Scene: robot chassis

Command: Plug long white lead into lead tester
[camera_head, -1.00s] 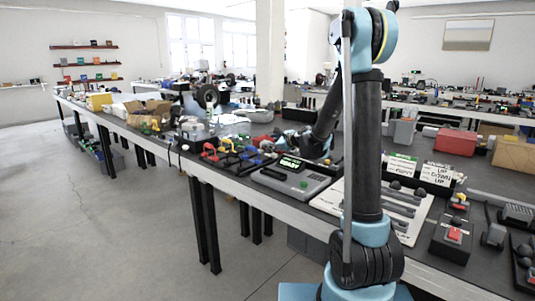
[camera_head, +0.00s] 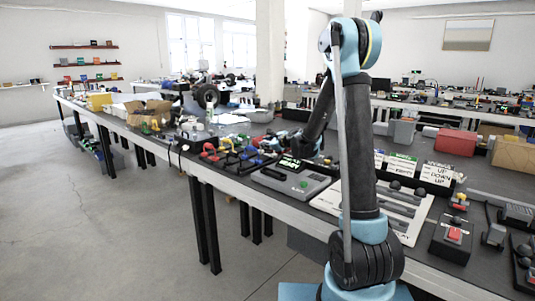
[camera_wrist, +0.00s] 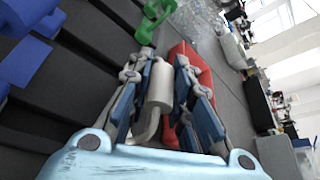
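The white lead (camera_wrist: 159,85) shows in the wrist view as a pale cylinder with a bent thinner part toward my palm. It sits between the two fingers of my gripper (camera_wrist: 165,72), which appear shut on it, with pads close to both sides. In the head view my gripper (camera_head: 299,146) is low over the bench, just behind the lead tester, and the white lead cannot be made out there. The lead tester (camera_head: 306,184) is a grey box with a lit display and a green button near the bench's front edge.
Red (camera_wrist: 193,62), green (camera_wrist: 152,22) and blue (camera_wrist: 28,65) things lie close around my gripper in the wrist view. A white board (camera_head: 410,231) with dark grey shapes lies right of the tester. Labelled black boxes (camera_head: 437,187) stand behind it. The floor in front is clear.

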